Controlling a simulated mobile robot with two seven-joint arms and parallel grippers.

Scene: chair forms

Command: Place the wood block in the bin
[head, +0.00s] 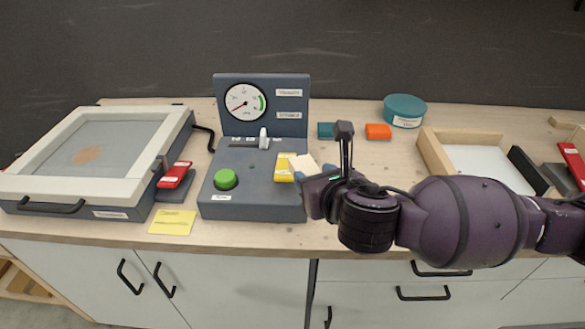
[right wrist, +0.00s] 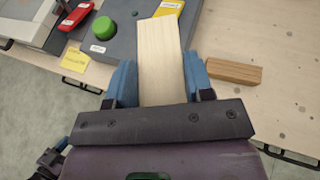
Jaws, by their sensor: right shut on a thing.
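A pale wood block (right wrist: 160,55) is between the blue fingers of my right gripper (right wrist: 160,80) and points away from the wrist. In the head view its pale end (head: 303,165) shows at the right side of the grey gauge panel, just beyond my right gripper (head: 318,182). The right gripper is shut on this block. A second, browner wood block (right wrist: 233,71) lies on the table to the right in the right wrist view. No thing is plainly marked as a bin; an open wooden-walled tray (head: 432,158) with a white floor stands at the right. My left gripper is out of view.
A framed case (head: 100,150) and red stapler-like thing (head: 174,176) are at left. A teal tub (head: 405,110) and orange block (head: 378,131) are behind.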

